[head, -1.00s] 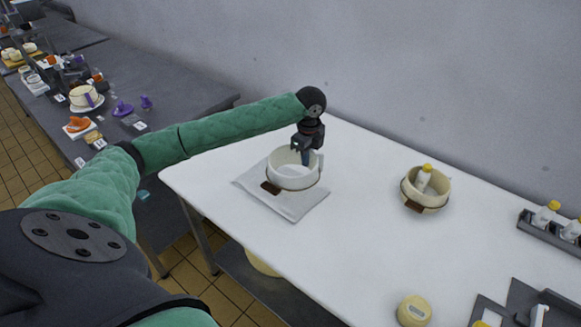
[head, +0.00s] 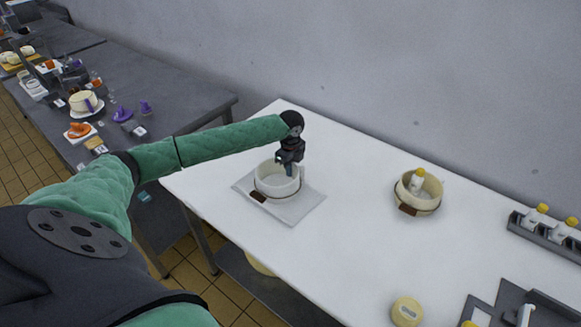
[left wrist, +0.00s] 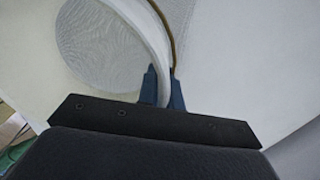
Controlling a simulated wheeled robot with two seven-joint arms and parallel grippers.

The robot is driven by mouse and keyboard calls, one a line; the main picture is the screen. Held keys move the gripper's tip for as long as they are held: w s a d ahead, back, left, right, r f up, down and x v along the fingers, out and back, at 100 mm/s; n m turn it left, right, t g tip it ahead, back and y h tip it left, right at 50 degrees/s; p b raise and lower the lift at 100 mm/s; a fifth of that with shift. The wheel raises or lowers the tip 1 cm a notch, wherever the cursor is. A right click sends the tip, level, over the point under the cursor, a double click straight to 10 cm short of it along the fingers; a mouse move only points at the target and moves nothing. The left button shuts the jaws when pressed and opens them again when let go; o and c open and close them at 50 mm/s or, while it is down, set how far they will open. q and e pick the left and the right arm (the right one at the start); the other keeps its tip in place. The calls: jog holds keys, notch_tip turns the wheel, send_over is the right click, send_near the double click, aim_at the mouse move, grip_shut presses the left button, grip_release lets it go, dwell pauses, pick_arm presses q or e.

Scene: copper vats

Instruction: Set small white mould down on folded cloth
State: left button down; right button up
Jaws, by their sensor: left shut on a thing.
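The small white mould (head: 272,187) is a round, open, white tub with a dark band and a brown tag. It is upright over the folded cloth (head: 302,206), a pale grey square on the white table; I cannot tell whether its base touches the cloth. My left gripper (head: 290,172) is shut on the mould's far right rim. In the left wrist view its two blue fingers (left wrist: 162,88) pinch the mould's wall (left wrist: 150,35), one inside and one outside. The mould hides part of the cloth. My right gripper is not in view.
A cream tub (head: 426,205) with a yellow-capped bottle in it stands to the right on the white table (head: 340,240). A yellow round cheese-like piece (head: 407,311) is at the front edge. A bottle rack (head: 540,236) is far right. The table between is clear.

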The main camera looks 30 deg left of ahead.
pick_arm(q)
jog(key=shift+f, duration=0.45)
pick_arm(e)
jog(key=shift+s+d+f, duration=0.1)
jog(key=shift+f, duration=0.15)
pick_arm(q)
jog(key=shift+f, duration=0.2)
jog(key=c, duration=1.6)
grip_release()
jog(key=shift+o, duration=0.2)
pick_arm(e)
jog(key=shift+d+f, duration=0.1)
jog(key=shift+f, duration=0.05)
pick_arm(q)
jog(key=shift+r, duration=0.2)
notch_tip(320, 180, up, 13)
jog(key=b, duration=0.4)
jog(key=shift+f, duration=0.1)
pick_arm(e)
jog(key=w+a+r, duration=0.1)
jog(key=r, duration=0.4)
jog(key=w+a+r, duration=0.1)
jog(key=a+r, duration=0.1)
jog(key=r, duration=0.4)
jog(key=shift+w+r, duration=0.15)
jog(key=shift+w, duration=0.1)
